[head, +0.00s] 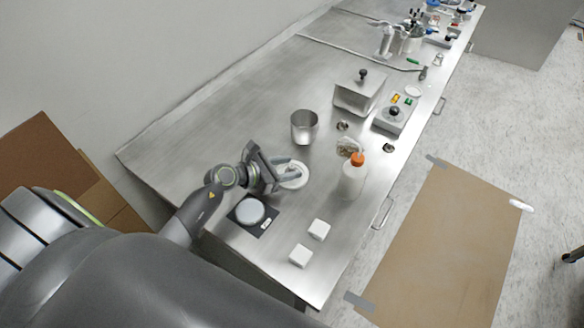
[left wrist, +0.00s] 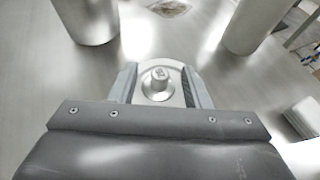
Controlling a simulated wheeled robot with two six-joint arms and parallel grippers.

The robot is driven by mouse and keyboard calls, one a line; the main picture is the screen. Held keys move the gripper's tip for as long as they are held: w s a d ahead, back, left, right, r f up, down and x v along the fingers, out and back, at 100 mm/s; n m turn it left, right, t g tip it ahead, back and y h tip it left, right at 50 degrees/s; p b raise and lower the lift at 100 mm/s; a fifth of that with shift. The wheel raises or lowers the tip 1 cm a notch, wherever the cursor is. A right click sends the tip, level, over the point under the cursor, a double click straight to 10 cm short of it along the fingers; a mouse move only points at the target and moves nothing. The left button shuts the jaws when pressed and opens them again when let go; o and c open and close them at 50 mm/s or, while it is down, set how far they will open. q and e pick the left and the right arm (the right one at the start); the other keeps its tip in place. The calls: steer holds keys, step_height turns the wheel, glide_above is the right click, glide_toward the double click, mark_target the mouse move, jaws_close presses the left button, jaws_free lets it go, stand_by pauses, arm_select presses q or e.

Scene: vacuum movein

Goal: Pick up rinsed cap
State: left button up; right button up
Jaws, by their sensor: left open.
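A round pale cap or lid with a raised knob (left wrist: 158,80) sits on the steel bench, between the fingers of my left gripper (left wrist: 160,84). In the head view the pale round cap (head: 296,182) lies partly behind that gripper (head: 284,174). My left gripper is open, with one finger on each side of the knob. I cannot tell whether the fingers touch the cap. Its near edge is hidden by the gripper body in the wrist view. My right gripper is not in view.
A metal cup (head: 304,127) and an orange-topped white bottle (head: 352,182) stand close beyond the gripper. A round-topped scale (head: 250,211) and two white blocks (head: 319,229) are nearer. A lidded steel box (head: 358,94) stands farther back.

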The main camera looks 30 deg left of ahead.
arm_select(q)
jaws_close()
stand_by(0.3)
